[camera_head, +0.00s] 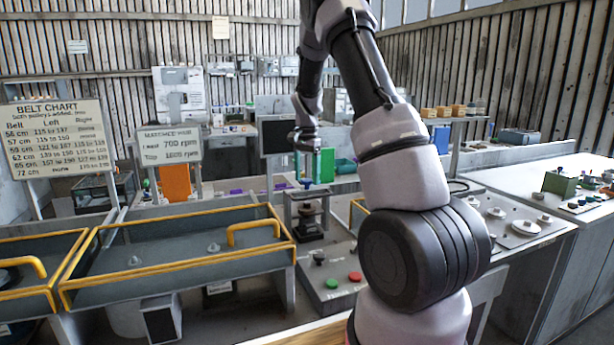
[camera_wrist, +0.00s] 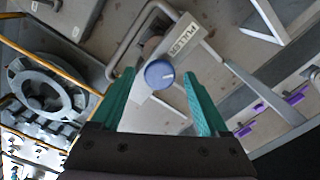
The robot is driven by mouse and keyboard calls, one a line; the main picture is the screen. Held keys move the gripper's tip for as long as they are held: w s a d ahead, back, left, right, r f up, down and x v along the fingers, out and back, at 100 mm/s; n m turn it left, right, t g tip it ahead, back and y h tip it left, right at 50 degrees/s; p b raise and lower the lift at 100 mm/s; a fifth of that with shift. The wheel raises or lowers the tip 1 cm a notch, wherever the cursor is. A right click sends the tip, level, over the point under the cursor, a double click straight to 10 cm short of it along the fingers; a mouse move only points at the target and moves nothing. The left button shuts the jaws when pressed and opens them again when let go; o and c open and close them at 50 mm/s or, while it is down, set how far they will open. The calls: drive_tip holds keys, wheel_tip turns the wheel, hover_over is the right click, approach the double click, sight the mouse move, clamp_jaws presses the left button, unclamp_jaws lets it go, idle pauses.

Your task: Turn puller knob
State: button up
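The puller knob is a round blue knob with a white mark (camera_wrist: 159,74), and it also shows in the head view (camera_head: 306,184) on top of the puller frame (camera_head: 304,207). A white plate reading PULLER (camera_wrist: 181,40) lies near it in the wrist view. My gripper (camera_head: 312,181) points down over the puller with its green fingers apart. In the wrist view my gripper (camera_wrist: 159,80) is open, and the knob appears between the fingertips with a gap on each side. I cannot tell whether the tips are level with the knob or above it.
A yellow-railed tray (camera_head: 175,250) stands left of the puller. A box with red and green buttons (camera_head: 335,284) is in front. The belt chart sign (camera_head: 58,137) and a second sign (camera_head: 170,144) stand behind at left. Purple pieces (camera_wrist: 285,98) lie right in the wrist view.

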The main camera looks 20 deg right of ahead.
sight(307, 180)
wheel_tip(307, 180, up, 11)
drive_tip(key=shift+f, duration=0.15)
idle(0.6)
drive_tip(key=s+a+r+n+t+y, duration=0.1)
drive_tip(key=s+a+r+n+t, duration=0.15)
drive_tip(key=s+r, duration=0.45)
drive_tip(key=s+a+r+n+t+y, duration=0.1)
drive_tip(key=s+a+r, duration=0.2)
drive_tip(key=s+r, duration=0.35)
drive_tip(key=s+a+f+n+t, duration=0.1)
drive_tip(key=s+a+n+t, duration=0.1)
drive_tip(key=s, duration=0.7)
drive_tip(key=s+a+f+n+t, duration=0.1)
drive_tip(key=s+a, duration=0.1)
drive_tip(key=s, duration=0.8)
drive_tip(key=shift+s+a+f+n+t, duration=0.15)
drive_tip(key=shift+a+n+t, duration=0.2)
drive_tip(key=shift+a, duration=0.05)
